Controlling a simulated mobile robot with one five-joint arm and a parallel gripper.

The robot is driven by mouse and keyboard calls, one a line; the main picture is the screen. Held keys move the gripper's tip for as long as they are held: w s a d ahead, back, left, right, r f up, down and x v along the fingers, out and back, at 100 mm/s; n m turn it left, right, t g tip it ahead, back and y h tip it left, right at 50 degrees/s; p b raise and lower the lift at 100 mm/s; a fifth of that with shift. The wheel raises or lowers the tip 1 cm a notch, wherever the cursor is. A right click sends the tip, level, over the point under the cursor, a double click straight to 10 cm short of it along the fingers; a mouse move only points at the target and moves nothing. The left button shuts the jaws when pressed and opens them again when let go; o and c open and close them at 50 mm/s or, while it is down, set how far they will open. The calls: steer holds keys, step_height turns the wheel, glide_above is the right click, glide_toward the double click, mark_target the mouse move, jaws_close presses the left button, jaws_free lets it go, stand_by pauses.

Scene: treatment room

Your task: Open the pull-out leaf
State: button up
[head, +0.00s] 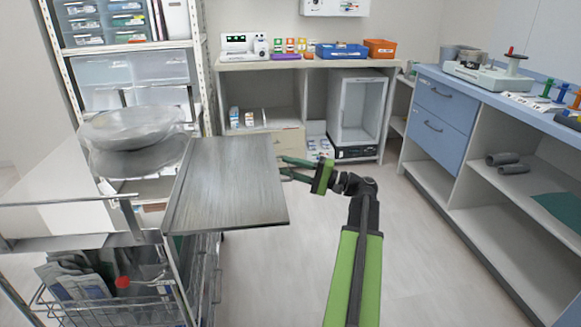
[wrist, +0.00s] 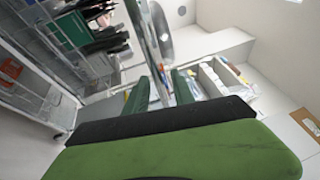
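The leaf (head: 228,185) is a flat, grey wood-grain panel that sticks out level from the right side of a metal trolley (head: 125,197). My gripper (head: 284,167) is at the leaf's right edge, near its far corner, with green fingers pointing left toward it. In the wrist view the leaf shows nearly edge-on as a thin pale strip (wrist: 149,42). It runs between the two green fingers of my gripper (wrist: 161,92). The fingers are apart, with a gap visible beside the strip. I cannot tell whether either finger touches the leaf.
A blue drawer cabinet (head: 440,110) and open shelves line the right. The floor (head: 285,260) between is clear.

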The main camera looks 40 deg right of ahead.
steer(key=b+v, duration=0.2)
steer(key=v, duration=1.4)
steer(key=shift+s+d+b, duration=0.2)
steer(key=shift+s+b, duration=0.15)
steer(key=shift+b, duration=0.05)
